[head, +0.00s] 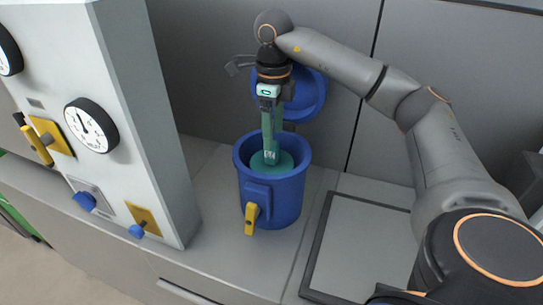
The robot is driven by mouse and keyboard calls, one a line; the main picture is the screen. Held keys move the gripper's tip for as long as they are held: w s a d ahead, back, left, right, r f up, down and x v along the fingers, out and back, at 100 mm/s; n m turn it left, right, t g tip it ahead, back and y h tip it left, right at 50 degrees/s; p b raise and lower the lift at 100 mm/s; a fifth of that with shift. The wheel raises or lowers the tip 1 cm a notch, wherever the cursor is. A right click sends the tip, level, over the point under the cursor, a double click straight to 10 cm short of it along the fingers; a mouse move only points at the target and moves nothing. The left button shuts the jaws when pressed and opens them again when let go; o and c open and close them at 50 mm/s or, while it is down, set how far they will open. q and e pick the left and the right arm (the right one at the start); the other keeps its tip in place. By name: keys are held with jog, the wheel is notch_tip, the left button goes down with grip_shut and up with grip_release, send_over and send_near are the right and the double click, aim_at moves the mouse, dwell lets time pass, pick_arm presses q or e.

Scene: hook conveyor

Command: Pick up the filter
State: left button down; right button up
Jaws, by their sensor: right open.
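The teal filter (288,165) sits inside a blue round housing (275,205), its flat top showing below the rim. A teal upright stem (268,125) rises from it towards my right gripper (271,98). The right gripper points down above the housing, at the stem's upper end, and is open. I cannot tell whether its fingers touch the stem. The filter's lower part is hidden by the housing wall. My left gripper is not in view.
The housing's blue round lid (313,97) stands open behind the gripper. A yellow handle (251,218) is on the housing's front. A white panel (150,130) with gauges and yellow valves stands close on the left. The counter (225,255) in front is clear.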

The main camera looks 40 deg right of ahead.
aim_at(277, 161)
jog(key=f, duration=0.5)
jog(key=shift+w+d+f, duration=0.2)
jog(key=shift+w+f, duration=0.1)
jog(key=shift+w, duration=0.1)
grip_shut()
dwell(1.1)
